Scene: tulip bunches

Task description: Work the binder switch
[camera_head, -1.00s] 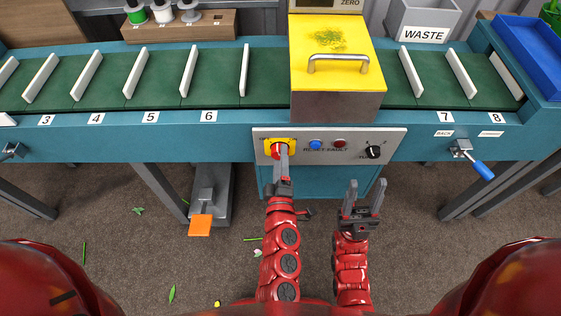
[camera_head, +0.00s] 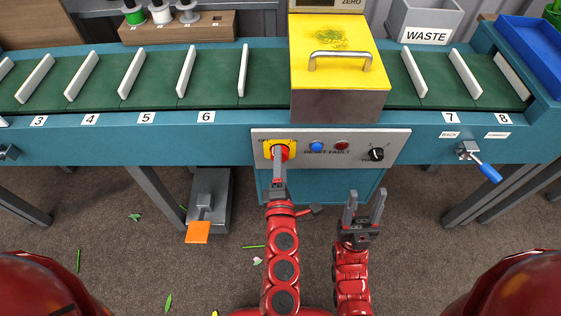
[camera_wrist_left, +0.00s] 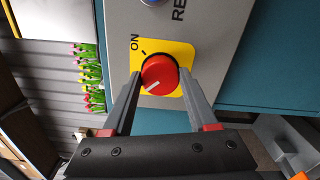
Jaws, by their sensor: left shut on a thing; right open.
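The binder switch is a red round knob (camera_head: 285,151) on a yellow plate (camera_head: 267,149) at the left end of the grey control panel (camera_head: 331,133). In the left wrist view the knob (camera_wrist_left: 160,75) carries a short white line at its lower left. The word ON and a black tick stand above it on the plate. My left gripper (camera_head: 279,153) is shut on the knob, one finger on each side in the left wrist view (camera_wrist_left: 160,90). My right gripper (camera_head: 364,206) is open and empty, below the panel to the right.
The panel also has a blue button (camera_head: 316,146), a dark red light (camera_head: 341,146) and a black dial (camera_head: 376,154). Above it are the yellow machine cover (camera_head: 338,65) and the green belt (camera_head: 210,85). An orange pedal (camera_head: 198,232) is low at the left; a blue-handled lever (camera_head: 488,172) is at the right.

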